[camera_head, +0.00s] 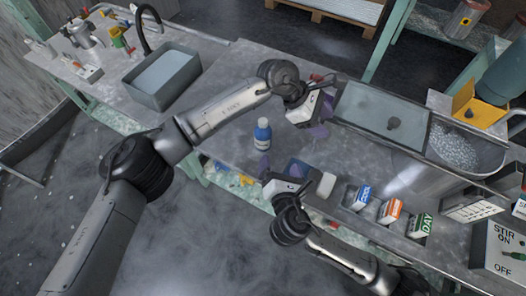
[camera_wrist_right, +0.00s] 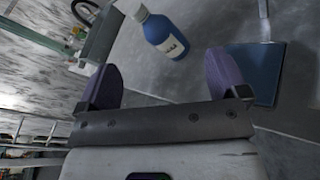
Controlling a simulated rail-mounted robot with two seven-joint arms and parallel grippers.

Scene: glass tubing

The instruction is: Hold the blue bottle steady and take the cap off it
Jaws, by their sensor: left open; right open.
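The blue bottle (camera_head: 262,137) stands upright on the grey bench, with its white cap (camera_head: 262,121) on top and a white label on its side. In the right wrist view the bottle (camera_wrist_right: 168,37) and its cap (camera_wrist_right: 141,13) lie beyond my open fingers, apart from them. My left gripper (camera_head: 325,118) is open and empty, to the right of the bottle and in front of the shallow tray. My right gripper (camera_head: 280,167) is open and empty, nearer the bench's front edge, just below the bottle in the head view; its purple fingers (camera_wrist_right: 162,85) show in the wrist view.
A dark blue flat item (camera_wrist_right: 256,72) lies beside my right gripper. A shallow tray (camera_head: 345,108), a bowl of beads (camera_head: 455,150) and a yellow bin (camera_head: 480,112) stand to the right. Small labelled boxes (camera_head: 390,210) line the front. A sink (camera_head: 150,98) is at left.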

